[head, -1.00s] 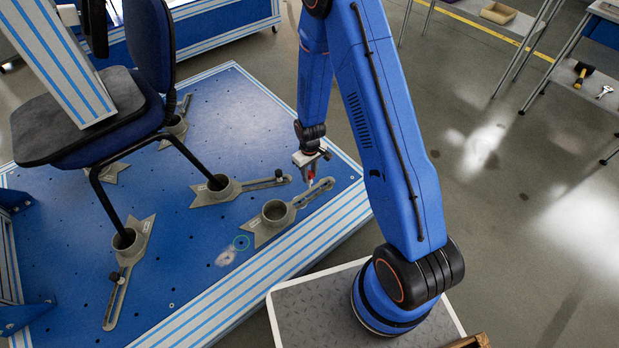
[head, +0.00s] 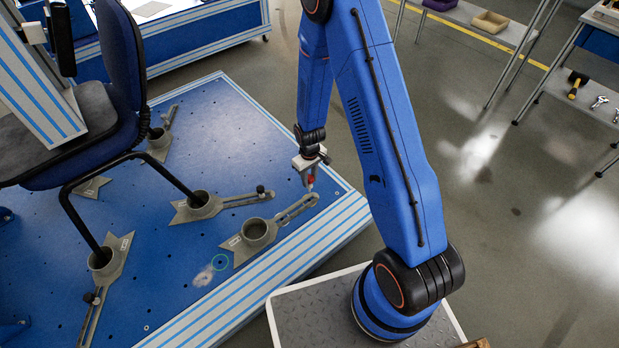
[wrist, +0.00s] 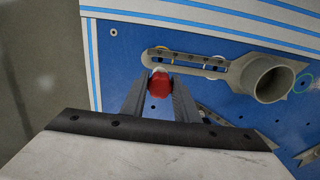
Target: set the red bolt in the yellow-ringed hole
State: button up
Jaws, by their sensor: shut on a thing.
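My gripper (head: 309,178) is shut on the red bolt (wrist: 160,82), which shows between the two fingertips in the wrist view. In the head view the red bolt (head: 311,181) points down over the outer end of a grey slotted clamp arm (head: 292,209).
The clamp's round cup (head: 256,232) stands beside the slotted arm. A green ring (head: 220,262) marks the blue platform (head: 165,270) near it. More clamps hold the legs of an office chair (head: 125,100) at left. Grey floor (head: 430,130) lies open at right.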

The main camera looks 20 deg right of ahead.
jog(key=shift+f, duration=2.5)
jog(key=shift+f, duration=2.5)
jog(key=o, duration=1.1)
jog(key=shift+c, duration=0.2)
jog(key=shift+r, duration=0.1)
notch_tip(320, 180, up, 17)
jog(key=shift+r, duration=0.1)
